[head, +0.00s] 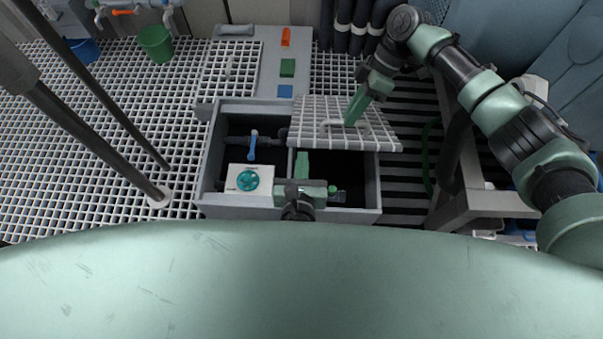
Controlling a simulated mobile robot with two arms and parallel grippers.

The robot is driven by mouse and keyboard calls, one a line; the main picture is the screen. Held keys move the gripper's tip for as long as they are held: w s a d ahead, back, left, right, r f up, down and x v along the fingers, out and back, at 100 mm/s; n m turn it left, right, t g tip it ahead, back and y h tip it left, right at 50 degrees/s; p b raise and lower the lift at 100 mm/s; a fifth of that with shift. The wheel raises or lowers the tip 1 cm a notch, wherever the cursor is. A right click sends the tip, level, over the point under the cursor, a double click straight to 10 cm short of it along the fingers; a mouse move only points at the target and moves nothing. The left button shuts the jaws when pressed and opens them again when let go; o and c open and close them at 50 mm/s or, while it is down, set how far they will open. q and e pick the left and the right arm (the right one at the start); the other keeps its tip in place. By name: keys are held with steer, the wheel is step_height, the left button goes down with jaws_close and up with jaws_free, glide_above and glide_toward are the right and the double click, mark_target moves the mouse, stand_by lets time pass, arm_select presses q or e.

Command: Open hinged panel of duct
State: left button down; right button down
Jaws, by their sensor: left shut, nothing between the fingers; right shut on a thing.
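The duct (213,155) is a grey open-topped box in the grated floor, with a divider between its left and right compartments. Its hinged panel (380,132) is a pale grid sheet that looks partly raised over the right compartment, whose front part lies open and dark. My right gripper (350,121) is shut on the panel's bar handle (326,127) from above. My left gripper (302,165) is shut and empty, over the divider in front of the panel. The panel's hinge side cannot be made out clearly.
The left compartment holds a blue-handled valve (253,146) and a white plate with a teal knob (248,180). A green-capped bottle (335,190) is in the right one. Orange, green and blue blocks lie behind. Poles stand left; a grey frame (456,205) stands right.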

mark_target(303, 144)
arm_select(q)
steer(key=shift+w+r, duration=0.2)
arm_select(e)
steer(key=shift+w+d+f, duration=0.15)
steer(key=shift+w+f, duration=0.1)
steer(key=shift+w, duration=0.2)
arm_select(q)
steer(key=shift+w+r, duration=0.45)
steer(key=shift+r, duration=0.15)
steer(key=shift+w+r, duration=0.4)
steer(key=shift+r, duration=0.2)
arm_select(e)
steer(key=shift+f, duration=0.1)
arm_select(q)
steer(key=shift+a, duration=0.1)
arm_select(e)
steer(key=c, duration=1.6)
jaws_free()
steer(key=shift+f, duration=0.1)
arm_select(q)
steer(key=shift+w+f, duration=0.2)
arm_select(e)
steer(key=shift+o, duration=0.7)
steer(key=shift+w+f, duration=0.1)
arm_select(q)
steer(key=shift+s, duration=0.1)
arm_select(e)
steer(key=shift+r, duration=0.2)
